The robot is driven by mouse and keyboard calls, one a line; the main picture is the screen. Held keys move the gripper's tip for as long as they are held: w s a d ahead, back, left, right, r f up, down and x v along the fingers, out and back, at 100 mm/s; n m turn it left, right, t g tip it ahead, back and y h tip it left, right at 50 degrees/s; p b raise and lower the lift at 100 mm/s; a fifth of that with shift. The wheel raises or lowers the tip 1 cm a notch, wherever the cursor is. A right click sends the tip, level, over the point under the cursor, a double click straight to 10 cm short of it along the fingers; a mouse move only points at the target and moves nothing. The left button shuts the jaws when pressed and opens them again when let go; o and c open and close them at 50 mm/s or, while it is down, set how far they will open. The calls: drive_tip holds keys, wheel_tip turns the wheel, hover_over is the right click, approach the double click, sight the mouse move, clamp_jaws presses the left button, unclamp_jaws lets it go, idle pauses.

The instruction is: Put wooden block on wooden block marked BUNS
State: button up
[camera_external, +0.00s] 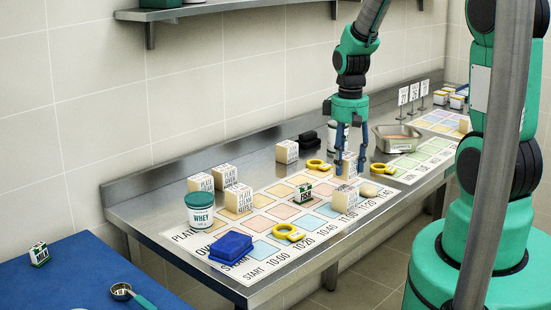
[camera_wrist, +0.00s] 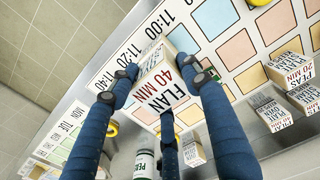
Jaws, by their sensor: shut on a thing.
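My gripper (camera_external: 350,148) points down over the schedule mat, its blue fingers closed around a pale wooden block (camera_external: 348,168). In the wrist view the fingers grip this block (camera_wrist: 172,88), whose printed face shows "40 MIN". Another wooden block (camera_external: 344,199) stands on the mat just below it in the outside view, apart from the held one. More wooden blocks stand at the left, including one at the back left (camera_external: 225,175), one at the far left (camera_external: 201,183) and one in front (camera_external: 238,198). I cannot read BUNS on any block.
A block (camera_external: 287,152) stands near the wall. A metal pan (camera_external: 396,138) sits to the right.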

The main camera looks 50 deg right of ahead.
sight(347, 173)
drive_tip(key=shift+f, duration=1.75)
drive_tip(key=shift+f+b, duration=0.2)
drive_tip(key=shift+b, duration=0.1)
drive_tip(key=o, duration=1.2)
drive_tip(key=shift+r, duration=0.15)
wheel_tip(347, 173, up, 12)
drive_tip(key=shift+r+p, duration=0.1)
drive_tip(key=shift+p, duration=0.65)
